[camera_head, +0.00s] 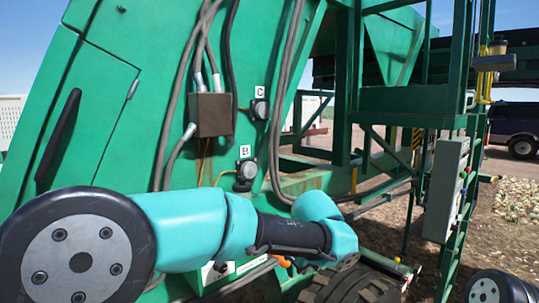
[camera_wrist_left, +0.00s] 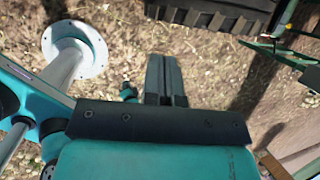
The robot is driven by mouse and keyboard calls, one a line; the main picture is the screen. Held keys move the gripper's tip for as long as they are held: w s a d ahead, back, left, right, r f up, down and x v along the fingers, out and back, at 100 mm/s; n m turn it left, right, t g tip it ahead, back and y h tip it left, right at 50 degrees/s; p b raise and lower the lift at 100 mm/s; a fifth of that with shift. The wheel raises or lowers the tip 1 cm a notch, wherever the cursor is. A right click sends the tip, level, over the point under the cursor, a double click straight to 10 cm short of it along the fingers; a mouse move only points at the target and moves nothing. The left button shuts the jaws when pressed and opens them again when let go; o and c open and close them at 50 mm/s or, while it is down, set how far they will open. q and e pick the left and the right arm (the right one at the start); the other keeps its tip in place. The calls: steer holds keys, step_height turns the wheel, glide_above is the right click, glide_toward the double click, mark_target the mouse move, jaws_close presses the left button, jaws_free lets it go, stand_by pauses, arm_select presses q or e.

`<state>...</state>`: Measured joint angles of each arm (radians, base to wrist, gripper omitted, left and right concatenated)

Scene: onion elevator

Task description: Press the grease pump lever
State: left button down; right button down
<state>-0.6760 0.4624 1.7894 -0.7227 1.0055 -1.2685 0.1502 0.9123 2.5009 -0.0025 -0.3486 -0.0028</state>
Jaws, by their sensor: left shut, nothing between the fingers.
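I cannot make out a grease pump lever for certain. A small orange part (camera_head: 282,261) shows low on the green machine, just under my left forearm, but I cannot tell whether it belongs to the pump. My left arm crosses the lower part of the head view from the left and hides what lies behind it. My left gripper shows in the wrist view (camera_wrist_left: 166,80), with its two dark fingers together and nothing between them, above dry ground. In the head view its end is small and unclear beside the black tire. My right gripper is out of view.
The green machine (camera_head: 110,60) carries a brown junction box (camera_head: 212,114), cables and round fittings marked C (camera_head: 260,109) and B (camera_head: 247,169). A black ribbed tire (camera_head: 360,285) stands low in the middle. A grey control box (camera_head: 446,190) hangs at right.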

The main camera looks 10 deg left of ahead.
arm_select(q)
steer(key=w+a+r, duration=0.2)
steer(key=r, duration=0.3)
steer(key=w+a+r+g+h, duration=0.1)
steer(key=w+a+r, duration=0.1)
steer(key=r, duration=0.4)
steer(key=shift+a, duration=0.45)
steer(key=shift+w, duration=0.1)
steer(key=x, duration=1.4)
steer(key=shift+d, duration=0.15)
steer(key=shift+d, duration=0.1)
